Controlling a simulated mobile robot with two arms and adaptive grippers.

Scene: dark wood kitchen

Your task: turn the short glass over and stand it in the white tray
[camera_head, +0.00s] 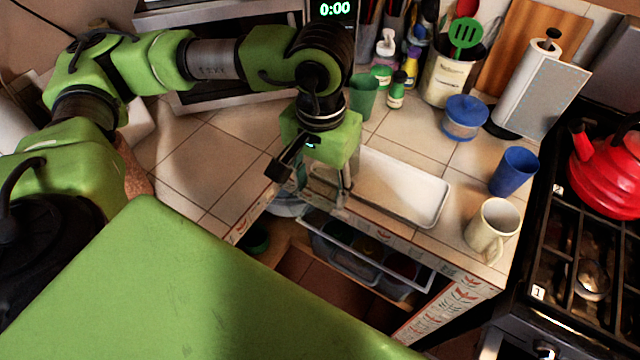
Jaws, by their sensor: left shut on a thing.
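The white tray (432,200) is a shallow rectangular tray on the tiled counter, with its left part behind my left gripper. My left gripper (312,190) points down over the counter's front edge, at the tray's left end. Its two fingers are spread apart and shut on the short glass. The glass hardly shows between the fingers, so I cannot tell which way up it is or whether it touches anything. My right gripper is out of the picture.
The stove with a red kettle (608,172) is at far right.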

